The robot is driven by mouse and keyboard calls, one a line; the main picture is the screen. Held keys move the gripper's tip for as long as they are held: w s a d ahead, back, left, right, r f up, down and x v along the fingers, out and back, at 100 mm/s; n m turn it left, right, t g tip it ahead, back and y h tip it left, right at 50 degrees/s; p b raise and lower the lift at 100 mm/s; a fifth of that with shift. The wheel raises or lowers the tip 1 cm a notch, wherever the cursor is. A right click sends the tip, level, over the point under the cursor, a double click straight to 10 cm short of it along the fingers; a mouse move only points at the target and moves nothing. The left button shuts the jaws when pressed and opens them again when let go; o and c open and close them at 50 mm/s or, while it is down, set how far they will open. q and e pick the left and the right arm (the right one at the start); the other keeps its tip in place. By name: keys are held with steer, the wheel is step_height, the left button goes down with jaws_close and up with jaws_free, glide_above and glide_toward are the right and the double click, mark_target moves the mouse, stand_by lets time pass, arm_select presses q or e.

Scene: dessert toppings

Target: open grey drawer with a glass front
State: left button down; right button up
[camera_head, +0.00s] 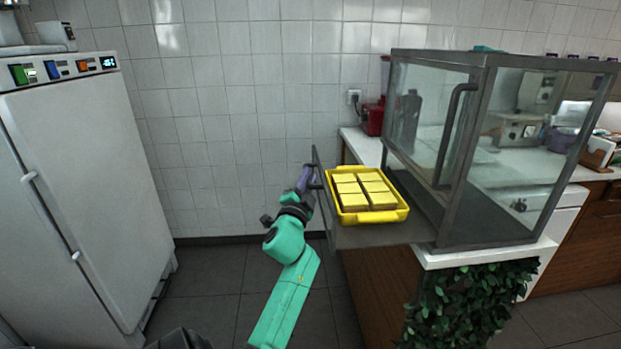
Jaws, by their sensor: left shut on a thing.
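The grey drawer (378,237) stands pulled out to the left from under the glass case (487,85). Its thin front panel (319,175) is seen nearly edge-on, so its glass is hard to make out. A yellow tray (372,217) with several yellow blocks (366,192) sits in the drawer. My left gripper (309,178) is at the outer side of the front panel, shut on the drawer's handle, which is mostly hidden by the gripper. My right gripper is not in view.
A white cabinet (80,180) stands on the left. Open tiled floor (215,280) lies between it and the drawer. A red appliance (373,118) stands on the white counter behind the case. Green leaves (465,305) hang below the case.

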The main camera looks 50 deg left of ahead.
arm_select(q)
steer(key=shift+a+r, duration=0.1)
steer(key=shift+r, duration=0.15)
steer(key=c, duration=1.1)
jaws_free()
steer(key=shift+c, duration=0.2)
steer(key=o, duration=0.3)
steer(key=shift+f, duration=0.1)
steer(key=shift+a+f, duration=0.1)
steer(key=shift+f, duration=0.05)
steer(key=b+v, duration=0.2)
steer(key=v, duration=1.2)
steer(key=shift+s, duration=0.2)
